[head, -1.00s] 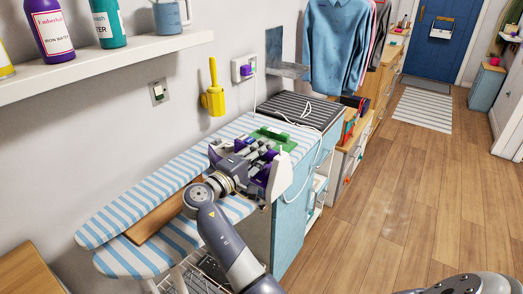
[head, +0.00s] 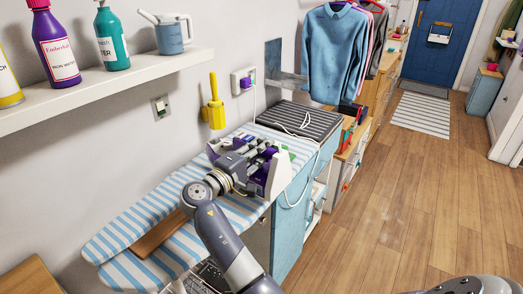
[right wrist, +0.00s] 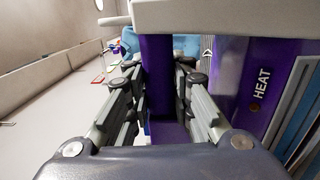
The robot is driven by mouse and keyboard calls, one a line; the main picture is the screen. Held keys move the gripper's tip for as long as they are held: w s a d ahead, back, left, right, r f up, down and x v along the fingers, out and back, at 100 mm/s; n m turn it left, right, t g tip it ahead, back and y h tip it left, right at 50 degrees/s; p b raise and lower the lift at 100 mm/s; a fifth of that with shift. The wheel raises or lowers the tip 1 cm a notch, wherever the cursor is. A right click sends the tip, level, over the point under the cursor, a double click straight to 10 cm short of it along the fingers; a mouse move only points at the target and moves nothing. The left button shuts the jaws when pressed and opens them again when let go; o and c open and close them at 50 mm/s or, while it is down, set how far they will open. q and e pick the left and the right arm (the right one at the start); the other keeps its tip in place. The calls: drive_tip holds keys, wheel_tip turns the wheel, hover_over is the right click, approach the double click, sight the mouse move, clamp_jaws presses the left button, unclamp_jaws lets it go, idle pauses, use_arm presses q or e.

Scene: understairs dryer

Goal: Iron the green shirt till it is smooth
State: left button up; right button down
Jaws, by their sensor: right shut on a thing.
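My right gripper (head: 262,158) is shut on the purple handle of a white and purple iron (head: 277,178) over the far end of the striped ironing board (head: 150,212). In the right wrist view, the purple handle (right wrist: 157,75) stands between the fingers, and a purple panel marked HEAT (right wrist: 258,90) is at the right. A little green cloth, likely the green shirt (head: 291,154), shows just behind the iron. The gripper and iron hide most of it, so I cannot tell its creases or whether the iron touches it. My left gripper is not in view.
A dark ribbed top (head: 318,121) with a white cord lies beyond the board, above a blue cabinet (head: 288,232). A shelf (head: 110,84) holds bottles and a watering can. Blue clothes (head: 335,50) hang behind. The wooden floor at right is clear.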

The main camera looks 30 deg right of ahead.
drive_tip(key=shift+r, duration=0.25)
drive_tip(key=w+r+b+x, duration=0.1)
drive_tip(key=b+x, duration=0.2)
drive_tip(key=x, duration=1.4)
drive_tip(key=shift+w+a+r, duration=0.2)
drive_tip(key=shift+r, duration=0.1)
drive_tip(key=shift+r, duration=0.1)
